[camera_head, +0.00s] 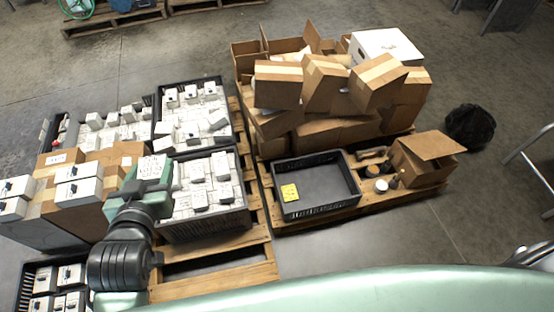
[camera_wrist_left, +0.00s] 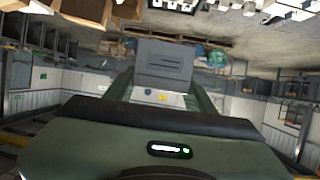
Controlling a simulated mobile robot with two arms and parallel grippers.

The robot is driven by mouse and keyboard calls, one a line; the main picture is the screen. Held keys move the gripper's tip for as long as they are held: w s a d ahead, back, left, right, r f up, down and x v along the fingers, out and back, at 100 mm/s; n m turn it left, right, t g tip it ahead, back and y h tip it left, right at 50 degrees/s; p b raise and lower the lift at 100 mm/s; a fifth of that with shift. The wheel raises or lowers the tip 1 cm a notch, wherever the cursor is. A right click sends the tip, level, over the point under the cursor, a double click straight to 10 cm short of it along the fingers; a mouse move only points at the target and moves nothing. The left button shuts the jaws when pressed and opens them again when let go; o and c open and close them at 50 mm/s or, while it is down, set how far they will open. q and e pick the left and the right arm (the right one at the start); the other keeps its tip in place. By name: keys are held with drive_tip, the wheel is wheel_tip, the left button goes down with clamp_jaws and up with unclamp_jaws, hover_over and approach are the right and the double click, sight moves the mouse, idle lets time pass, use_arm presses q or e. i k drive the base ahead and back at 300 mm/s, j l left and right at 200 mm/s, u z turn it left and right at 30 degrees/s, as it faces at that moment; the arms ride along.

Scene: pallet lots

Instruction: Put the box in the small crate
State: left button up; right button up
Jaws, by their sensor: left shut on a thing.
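A small white box (camera_head: 152,167) with dark print on its face is held in my left gripper (camera_head: 150,179). In the left wrist view, the box shows its grey side (camera_wrist_left: 164,62) between the two green fingers of the gripper (camera_wrist_left: 165,88). The gripper is above the left pallet, beside a filled crate. A low black crate (camera_head: 342,203) with a yellow label on its floor stands on the right pallet, to the right of the gripper. It is otherwise empty. My right gripper is not in view.
Black crates full of white boxes (camera_head: 236,223) stand on the left pallet (camera_head: 215,277). Tilted cardboard boxes (camera_head: 325,82) are piled behind the empty crate. An open carton (camera_head: 425,157) and small jars (camera_head: 381,186) are to its right. Floor is clear in front.

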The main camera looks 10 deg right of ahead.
sight(337, 181)
drive_tip(key=l+u, duration=0.15)
drive_tip(key=l, duration=3.4)
